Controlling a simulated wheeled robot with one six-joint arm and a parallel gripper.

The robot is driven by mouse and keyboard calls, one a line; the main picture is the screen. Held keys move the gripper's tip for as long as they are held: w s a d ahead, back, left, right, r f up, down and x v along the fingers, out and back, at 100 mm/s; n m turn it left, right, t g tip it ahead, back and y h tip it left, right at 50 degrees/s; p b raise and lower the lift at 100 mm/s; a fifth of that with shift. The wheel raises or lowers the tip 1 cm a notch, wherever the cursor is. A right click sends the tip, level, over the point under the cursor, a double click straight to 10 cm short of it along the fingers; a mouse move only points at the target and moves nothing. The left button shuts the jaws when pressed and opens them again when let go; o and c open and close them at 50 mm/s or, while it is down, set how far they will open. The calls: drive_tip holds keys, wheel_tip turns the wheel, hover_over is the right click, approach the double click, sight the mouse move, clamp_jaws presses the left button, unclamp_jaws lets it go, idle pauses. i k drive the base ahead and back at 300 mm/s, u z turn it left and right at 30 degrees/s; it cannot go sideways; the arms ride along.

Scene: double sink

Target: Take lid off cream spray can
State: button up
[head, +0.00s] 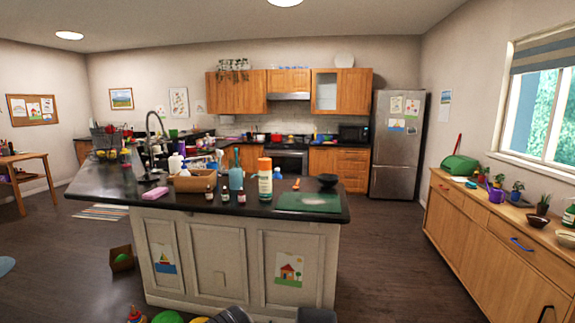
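A tall cylindrical container (265,183) with a white and green body and an orange top stands upright near the front edge of the dark island counter. It may be the cream spray can, but its label is too small to read. The orange top (265,164) sits on it like a lid.
A wooden sideboard (480,240) stands right, with open floor (385,245) between.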

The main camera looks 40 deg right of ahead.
sight(264, 164)
drive_tip(key=z, duration=0.5)
drive_tip(key=i, duration=1.45)
drive_tip(key=z, duration=0.35)
